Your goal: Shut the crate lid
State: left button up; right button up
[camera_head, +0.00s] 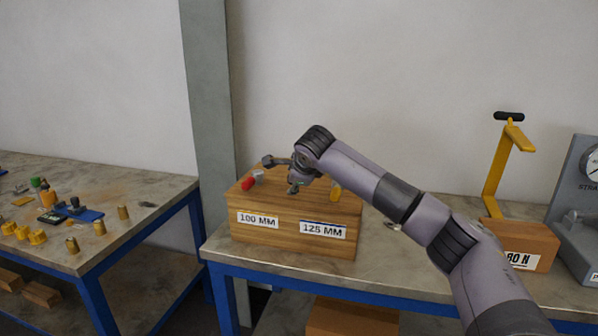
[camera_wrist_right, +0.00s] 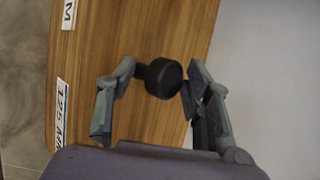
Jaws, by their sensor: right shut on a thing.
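The wooden crate (camera_head: 290,248) stands on the right-hand bench, with labels "100 MM" (camera_head: 257,220) and "125 MM" (camera_head: 322,231) on its front. My right gripper (camera_head: 283,175) is at the crate's top. In the right wrist view its fingers (camera_wrist_right: 162,72) are on either side of a round black knob (camera_wrist_right: 163,78) over the wooden surface (camera_wrist_right: 110,35), shut on it. I cannot tell the lid's exact angle, as my arm covers part of the top. My left gripper is not in view.
A yellow stand (camera_head: 497,175), a wooden block (camera_head: 528,245) and a grey gauge (camera_head: 580,215) are on the right. The left bench (camera_head: 150,190) holds several small brass parts.

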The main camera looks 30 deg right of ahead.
jog(key=v, duration=1.2)
jog(key=shift+w+f, duration=0.1)
jog(key=shift+w, duration=0.05)
